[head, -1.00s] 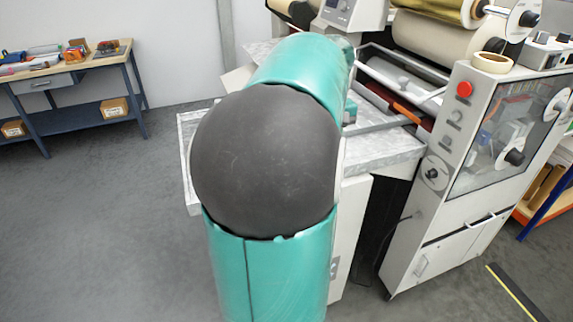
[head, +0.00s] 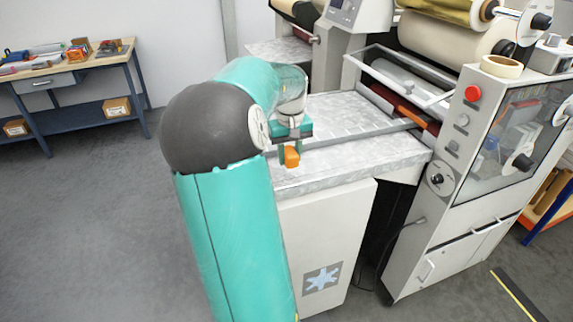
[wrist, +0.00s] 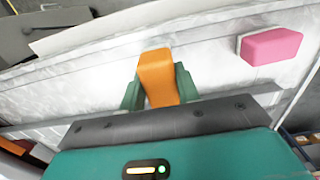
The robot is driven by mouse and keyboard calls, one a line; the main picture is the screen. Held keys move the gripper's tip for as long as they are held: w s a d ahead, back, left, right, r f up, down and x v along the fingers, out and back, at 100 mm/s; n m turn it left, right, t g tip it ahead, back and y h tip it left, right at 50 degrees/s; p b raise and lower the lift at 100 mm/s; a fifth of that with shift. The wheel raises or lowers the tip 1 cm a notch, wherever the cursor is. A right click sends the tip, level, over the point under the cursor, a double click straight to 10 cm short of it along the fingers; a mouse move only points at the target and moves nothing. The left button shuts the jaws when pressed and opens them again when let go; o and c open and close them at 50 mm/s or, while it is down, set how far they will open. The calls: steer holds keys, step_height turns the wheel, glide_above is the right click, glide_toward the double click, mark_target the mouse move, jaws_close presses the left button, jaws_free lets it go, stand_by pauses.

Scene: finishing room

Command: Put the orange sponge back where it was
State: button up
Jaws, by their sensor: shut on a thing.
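The orange sponge (wrist: 156,72) is between the two green fingers of my gripper (wrist: 158,90) in the wrist view, and its far end sticks out past them. In the head view the sponge (head: 292,158) shows small below my gripper (head: 290,150), over the near left part of the grey metal table (head: 345,160). I cannot tell whether it touches the table. A pink block (wrist: 271,46), like a sponge, lies on the table to the right in the wrist view, apart from my gripper. It is not visible in the head view, where my arm covers part of the table.
The machine with rollers and a control panel (head: 462,150) stands right of the table. A tape roll (head: 501,66) lies on top of it. A low frame (head: 405,75) rises behind the table. The middle of the table is clear. A workbench (head: 85,60) stands far left.

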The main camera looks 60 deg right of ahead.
mark_target(286, 164)
steer(key=shift+w+d+f, duration=0.15)
steer(key=shift+w+f, duration=0.25)
steer(key=shift+f, duration=0.1)
steer(key=f, duration=0.3)
steer(key=shift+w+d+f, duration=0.1)
steer(key=shift+w+f, duration=0.1)
steer(key=shift+f, duration=0.05)
steer(key=o, duration=0.9)
